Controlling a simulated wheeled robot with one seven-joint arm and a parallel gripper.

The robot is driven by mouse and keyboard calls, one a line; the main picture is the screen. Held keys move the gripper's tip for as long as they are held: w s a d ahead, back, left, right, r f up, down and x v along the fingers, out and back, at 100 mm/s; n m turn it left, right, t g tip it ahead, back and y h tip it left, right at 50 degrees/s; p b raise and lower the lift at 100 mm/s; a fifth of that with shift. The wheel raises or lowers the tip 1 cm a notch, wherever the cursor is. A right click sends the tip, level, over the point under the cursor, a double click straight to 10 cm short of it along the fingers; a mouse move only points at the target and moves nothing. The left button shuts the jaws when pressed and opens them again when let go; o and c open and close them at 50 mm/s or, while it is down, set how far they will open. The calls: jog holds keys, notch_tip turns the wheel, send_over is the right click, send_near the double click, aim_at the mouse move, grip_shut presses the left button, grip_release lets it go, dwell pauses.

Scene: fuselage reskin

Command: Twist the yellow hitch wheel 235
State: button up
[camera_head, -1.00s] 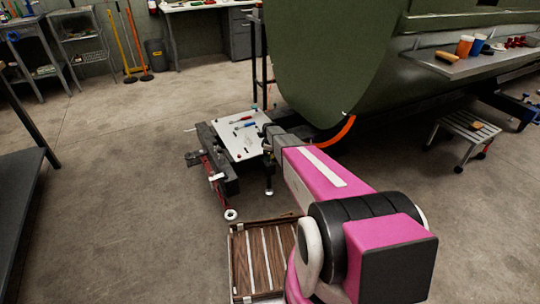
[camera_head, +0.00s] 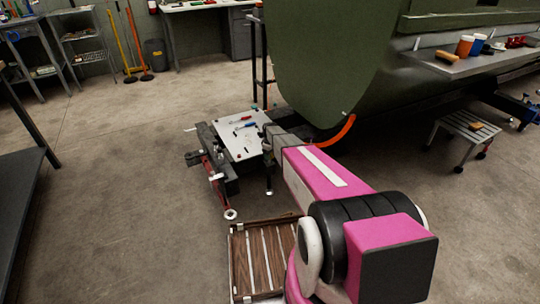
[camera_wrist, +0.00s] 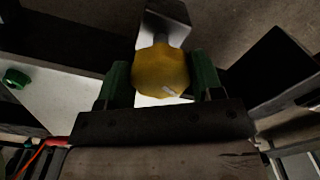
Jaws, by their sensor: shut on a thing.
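The yellow hitch wheel (camera_wrist: 162,72) shows in the middle of the wrist view as a faceted yellow knob with a small pale mark on it. My gripper (camera_wrist: 162,80) has its two green fingers on either side of the wheel, shut on it. A grey metal block (camera_wrist: 165,22) stands just beyond the wheel. In the head view my pink arm reaches toward the hitch frame (camera_head: 228,180). The wheel and my fingertips are hidden or too small to make out there.
A white plate (camera_head: 238,142) with several small tools lies on the frame. The green fuselage (camera_head: 330,60) hangs close behind it. A slatted wooden crate (camera_head: 262,262) is on the floor near my arm's base. A step stool (camera_head: 462,135) stands at right.

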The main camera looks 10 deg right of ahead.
jog(key=m, duration=0.6)
jog(key=shift+s+a+m, duration=0.1)
jog(key=shift+m, duration=0.2)
jog(key=m, duration=0.5)
jog(key=shift+a, duration=0.1)
jog(key=m, duration=0.6)
jog(key=shift+a+m, duration=0.15)
jog(key=shift+m, duration=0.15)
jog(key=m, duration=0.5)
jog(key=shift+w+m, duration=0.2)
jog(key=shift+m, duration=0.1)
jog(key=o, duration=0.9)
jog(key=shift+r, duration=0.15)
notch_tip(320, 180, up, 11)
jog(key=shift+f, duration=0.2)
